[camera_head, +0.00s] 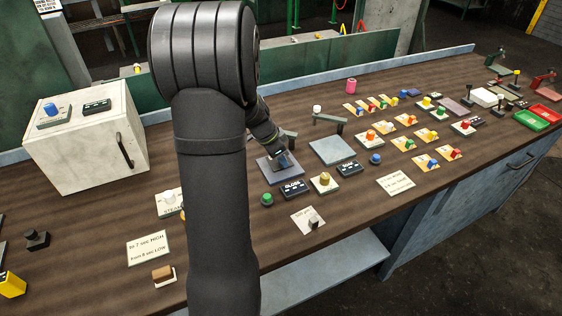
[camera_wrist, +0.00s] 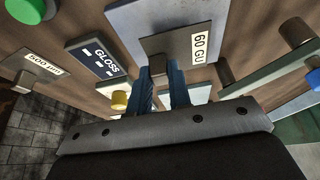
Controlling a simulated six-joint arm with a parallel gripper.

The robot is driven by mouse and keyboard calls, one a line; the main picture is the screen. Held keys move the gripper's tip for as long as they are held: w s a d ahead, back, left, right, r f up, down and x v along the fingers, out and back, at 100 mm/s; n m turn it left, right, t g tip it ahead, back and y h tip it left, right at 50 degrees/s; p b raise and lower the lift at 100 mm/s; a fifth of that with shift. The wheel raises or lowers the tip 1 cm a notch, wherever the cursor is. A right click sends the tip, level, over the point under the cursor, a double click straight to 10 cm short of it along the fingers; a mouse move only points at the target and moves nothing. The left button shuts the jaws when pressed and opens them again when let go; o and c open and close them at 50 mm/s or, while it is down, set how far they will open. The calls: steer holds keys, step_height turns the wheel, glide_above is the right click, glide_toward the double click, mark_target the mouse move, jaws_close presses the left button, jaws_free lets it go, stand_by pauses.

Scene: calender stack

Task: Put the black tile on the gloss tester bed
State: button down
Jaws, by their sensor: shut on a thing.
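The gloss tester bed (camera_head: 302,171) is a flat grey-violet plate behind the gloss display (camera_head: 293,188); a corner of it shows in the wrist view (camera_wrist: 122,22). My gripper (camera_head: 283,158) is over this bed, pointing down. In the wrist view its blue fingers (camera_wrist: 162,75) are shut on a small brownish knob. The knob belongs to a dark tile (camera_wrist: 175,42) with a "60 GU" label, which lies over the bed's area. I cannot tell whether the tile touches the bed. In the head view the tile is mostly hidden by my gripper.
A green button (camera_head: 267,199) stands left of the gloss display. A second grey plate (camera_head: 332,151) lies to the right. A pale tile with a knob (camera_head: 309,221) is in front. A white box (camera_head: 86,145) stands at left. Several buttons and switches fill the right side.

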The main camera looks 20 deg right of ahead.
steer(key=shift+f, duration=0.7)
steer(key=shift+f, duration=0.1)
steer(key=c, duration=1.3)
jaws_free()
steer(key=shift+f, duration=0.1)
steer(key=v, duration=1.2)
